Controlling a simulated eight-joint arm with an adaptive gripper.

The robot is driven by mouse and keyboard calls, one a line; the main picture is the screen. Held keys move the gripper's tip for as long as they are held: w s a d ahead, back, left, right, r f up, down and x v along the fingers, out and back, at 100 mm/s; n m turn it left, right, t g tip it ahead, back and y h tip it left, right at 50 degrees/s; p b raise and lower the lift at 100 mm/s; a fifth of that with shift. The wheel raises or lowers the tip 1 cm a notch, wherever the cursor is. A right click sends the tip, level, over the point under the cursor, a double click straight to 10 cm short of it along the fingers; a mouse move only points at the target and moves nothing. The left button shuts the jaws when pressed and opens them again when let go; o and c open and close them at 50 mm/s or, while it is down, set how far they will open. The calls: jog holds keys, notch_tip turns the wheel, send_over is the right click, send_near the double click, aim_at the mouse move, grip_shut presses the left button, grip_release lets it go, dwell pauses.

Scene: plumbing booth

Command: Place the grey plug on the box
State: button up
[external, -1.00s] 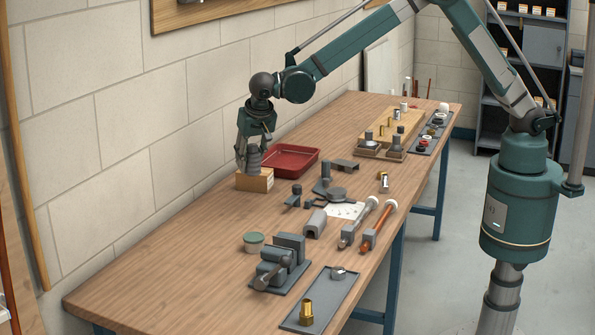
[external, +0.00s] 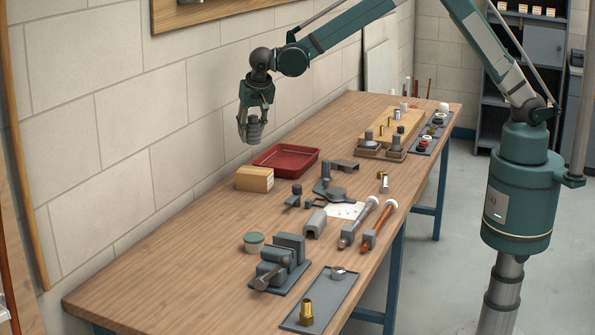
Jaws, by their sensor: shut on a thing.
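The small cardboard box (external: 250,181) sits on the wooden bench near the wall, with a bare top. My gripper (external: 252,126) hangs above and slightly behind the box in the picture, clear of it. It is shut on the grey plug (external: 254,133), a ridged, roughly cylindrical piece that points downward between the fingers. There is a clear gap between the plug and the box top. The fingers hide part of the plug.
A red tray (external: 286,158) lies just right of the box. A grey vise (external: 282,262), a green-lidded tub (external: 253,242) and several pipe parts stand nearer the front. The wall is close behind my gripper. Bare bench lies left of the box.

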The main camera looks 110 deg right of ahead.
send_over(252, 168)
jog(key=shift+f, duration=3.1)
jog(key=shift+f, duration=0.1)
jog(key=shift+f, duration=1.8)
jog(key=shift+f, duration=0.1)
jog(key=o, duration=1.2)
